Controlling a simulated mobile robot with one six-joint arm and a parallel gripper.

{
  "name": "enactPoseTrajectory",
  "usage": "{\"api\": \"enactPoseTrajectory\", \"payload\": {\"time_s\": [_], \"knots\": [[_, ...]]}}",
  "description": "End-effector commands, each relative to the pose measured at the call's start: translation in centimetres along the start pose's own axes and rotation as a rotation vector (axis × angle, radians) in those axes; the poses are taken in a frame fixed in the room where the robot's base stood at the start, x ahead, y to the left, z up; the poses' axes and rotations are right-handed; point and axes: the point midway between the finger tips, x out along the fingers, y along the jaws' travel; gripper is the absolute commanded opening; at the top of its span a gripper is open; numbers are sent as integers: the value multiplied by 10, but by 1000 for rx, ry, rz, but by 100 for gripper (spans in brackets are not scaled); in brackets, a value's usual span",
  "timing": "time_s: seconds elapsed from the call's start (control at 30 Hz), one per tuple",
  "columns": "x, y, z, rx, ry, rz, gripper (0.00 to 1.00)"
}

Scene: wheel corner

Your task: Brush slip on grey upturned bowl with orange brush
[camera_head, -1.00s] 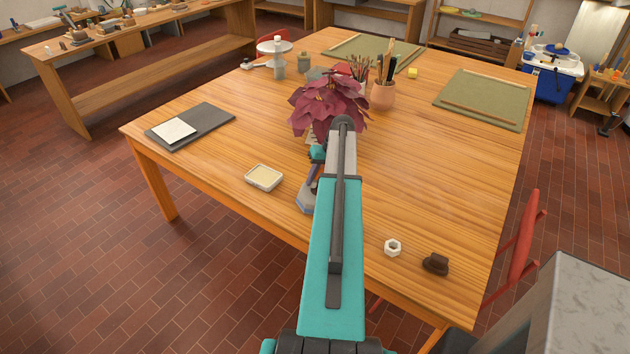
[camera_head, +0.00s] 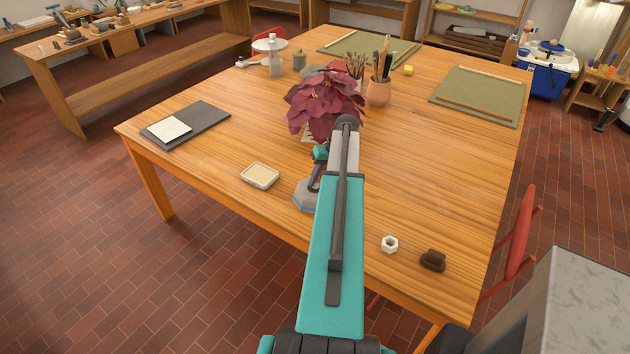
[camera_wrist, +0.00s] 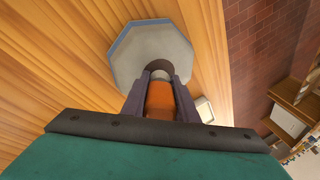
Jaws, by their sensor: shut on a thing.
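My gripper (camera_wrist: 160,74) is shut on the orange brush (camera_wrist: 160,100), whose orange handle shows between the two fingers in the wrist view. The brush's far end is dark and hard to make out. The grey upturned bowl (camera_wrist: 152,45) has an octagonal outline and lies beyond the fingertips in the wrist view. Whether the brush touches it cannot be told. In the head view the bowl (camera_head: 304,197) stands near the table's front edge, partly hidden by my arm. My gripper (camera_head: 317,172) shows just above it, mostly hidden, and the brush is not clear there.
A shallow dish with pale yellow content (camera_head: 260,175) sits left of the bowl. A dark red potted plant (camera_head: 322,105) stands behind it. A grey board (camera_head: 205,122) lies at far left.

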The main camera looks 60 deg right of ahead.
Motion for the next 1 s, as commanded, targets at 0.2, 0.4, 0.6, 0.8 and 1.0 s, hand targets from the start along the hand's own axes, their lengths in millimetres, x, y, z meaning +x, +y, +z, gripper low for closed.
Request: {"api": "enactPoseTrajectory", "payload": {"time_s": [0.2,0.4,0.6,0.8,1.0], "knots": [[-1,1,1,0,0,0,4],[-1,1,1,0,0,0,4],[-2,3,5,0,0,0,4],[-4,7,12,0,1,0,4],[-6,12,18,0,0,0,4]]}}
